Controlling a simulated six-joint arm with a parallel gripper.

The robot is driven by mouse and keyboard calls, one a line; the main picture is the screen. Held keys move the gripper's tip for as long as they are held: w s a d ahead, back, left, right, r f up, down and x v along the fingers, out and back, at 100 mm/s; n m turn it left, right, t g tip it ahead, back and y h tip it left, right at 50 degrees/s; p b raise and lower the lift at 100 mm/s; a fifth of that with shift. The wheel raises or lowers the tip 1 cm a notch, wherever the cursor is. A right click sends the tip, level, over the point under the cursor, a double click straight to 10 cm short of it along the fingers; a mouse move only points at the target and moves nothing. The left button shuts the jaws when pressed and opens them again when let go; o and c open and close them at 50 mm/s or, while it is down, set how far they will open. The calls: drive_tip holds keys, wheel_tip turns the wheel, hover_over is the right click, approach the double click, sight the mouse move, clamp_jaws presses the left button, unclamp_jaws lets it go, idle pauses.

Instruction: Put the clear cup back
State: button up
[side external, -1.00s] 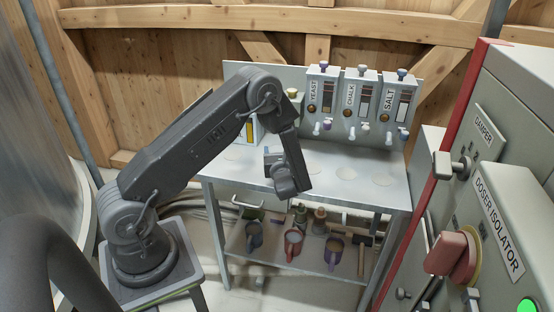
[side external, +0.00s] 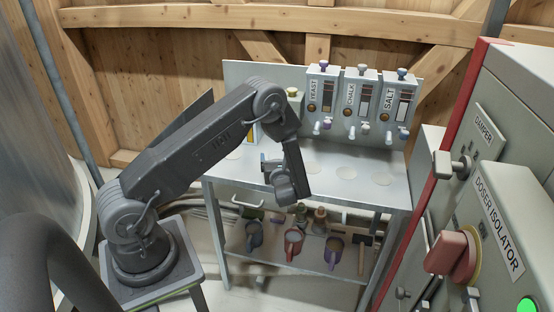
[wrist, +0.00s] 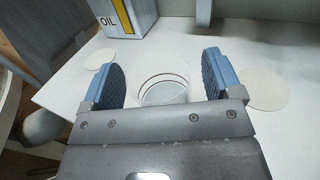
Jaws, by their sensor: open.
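The clear cup (wrist: 163,88) shows in the wrist view as a round transparent rim and wall on the pale bench top. It sits between the two blue-grey fingers of my gripper (wrist: 163,80), which is open with a visible gap on each side of the cup. In the side view my gripper (side external: 270,167) is low over the bench (side external: 345,190), at its middle-left part. I cannot make out the cup there. Whether the cup stands on a pale round mark is hidden from me.
An OIL box (wrist: 128,17) stands just beyond the cup. Pale round marks (side external: 346,172) lie on the bench top. YEAST, CHALK and SALT dispensers (side external: 360,105) stand at the back. Several coloured mugs (side external: 293,240) are on the lower shelf. The bench's right side is clear.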

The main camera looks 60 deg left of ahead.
drive_tip(key=shift+r, duration=0.2)
drive_tip(key=v, duration=1.2)
drive_tip(key=s+d+r+n+g+h, duration=0.2)
drive_tip(key=s+r+n+g+h, duration=0.5)
drive_tip(key=s+r+n, duration=0.5)
drive_tip(key=s+d+r+n+t+h, duration=0.2)
drive_tip(key=s+d+r+n+h, duration=0.1)
drive_tip(key=d+r+n+h, duration=0.1)
drive_tip(key=s+d+r+n+t+h, duration=0.3)
drive_tip(key=d+r+n+h, duration=0.2)
drive_tip(key=d+r, duration=0.4)
drive_tip(key=shift+s+d+n+t+h, duration=0.25)
drive_tip(key=shift+d+n+t+h, duration=0.05)
drive_tip(key=shift+n, duration=0.5)
